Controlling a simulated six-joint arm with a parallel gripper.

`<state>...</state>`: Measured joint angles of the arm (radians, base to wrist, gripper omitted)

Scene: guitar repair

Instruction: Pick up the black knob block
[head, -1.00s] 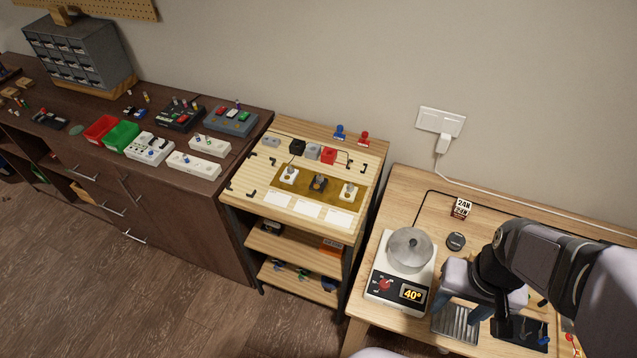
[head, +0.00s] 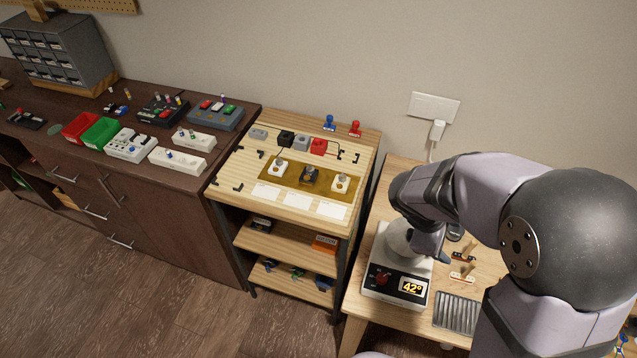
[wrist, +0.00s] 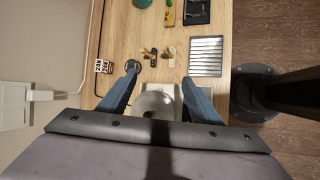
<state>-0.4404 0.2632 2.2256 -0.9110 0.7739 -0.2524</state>
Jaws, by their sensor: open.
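The black knob block (head: 310,177) stands on the olive mat (head: 347,194) on top of the small wooden shelf, between two white knob blocks (head: 277,170) (head: 341,184). It is left of my gripper and out of the wrist view. My gripper (head: 430,245) is over the round metal pot on the right-hand table, well apart from the block. In the wrist view its blue fingers (wrist: 161,98) are spread wide, with the pot (wrist: 156,103) showing between and beyond them. I cannot tell whether they touch it. My arm hides part of the pot in the head view.
The pot sits on a white heater (head: 395,287) reading 42°. Behind the mat stand a black cube (head: 286,139), grey blocks and a red block (head: 319,147). Small stamps (head: 463,272) and a ridged metal tray (head: 457,313) lie on the table. A gap separates shelf and table.

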